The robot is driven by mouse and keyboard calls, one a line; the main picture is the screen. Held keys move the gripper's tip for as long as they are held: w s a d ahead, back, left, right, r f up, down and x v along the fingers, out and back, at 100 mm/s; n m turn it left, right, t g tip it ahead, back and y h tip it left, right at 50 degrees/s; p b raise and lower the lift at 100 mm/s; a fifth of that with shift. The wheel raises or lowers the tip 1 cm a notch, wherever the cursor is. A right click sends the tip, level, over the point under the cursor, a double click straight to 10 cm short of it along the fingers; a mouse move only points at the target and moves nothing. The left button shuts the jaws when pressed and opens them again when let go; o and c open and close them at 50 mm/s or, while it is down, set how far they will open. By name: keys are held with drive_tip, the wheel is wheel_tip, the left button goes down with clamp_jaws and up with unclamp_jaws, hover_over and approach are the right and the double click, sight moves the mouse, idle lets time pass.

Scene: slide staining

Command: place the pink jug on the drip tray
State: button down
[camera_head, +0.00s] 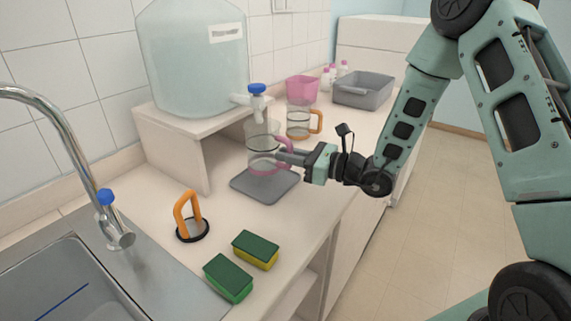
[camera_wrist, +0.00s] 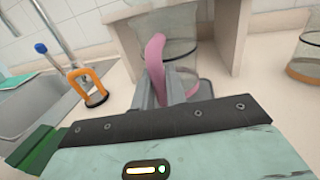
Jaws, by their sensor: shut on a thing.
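The pink jug (camera_head: 260,146) is a clear vessel with a pink handle and a pink band near its base. It is upright over the grey drip tray (camera_head: 259,193), below the blue-topped tap of the big container. I cannot tell whether its base touches the tray. My gripper (camera_head: 283,155) is shut on the jug's pink handle, coming from the right. In the wrist view the pink handle (camera_wrist: 155,55) stands between the fingers (camera_wrist: 163,92), with the clear body behind it. Part of the drip tray (camera_wrist: 205,88) shows behind the fingers.
A large clear container (camera_head: 195,60) stands on a raised shelf (camera_head: 175,135) behind. An orange-handled jug (camera_head: 299,122) stands close behind to the right. A grey bin (camera_head: 362,90) and pink tub (camera_head: 301,89) are farther back. Sponges (camera_head: 228,278), an orange-handled tool (camera_head: 190,222) and the sink are nearer.

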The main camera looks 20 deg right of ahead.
sight(286, 168)
drive_tip(key=f, duration=0.2)
drive_tip(key=shift+w+a+f+p, duration=0.35)
drive_tip(key=shift+f, duration=0.35)
drive_tip(key=shift+f, duration=0.1)
drive_tip(key=shift+f, duration=0.15)
drive_tip(key=c, duration=1.4)
unclamp_jaws()
drive_tip(key=shift+c, duration=0.2)
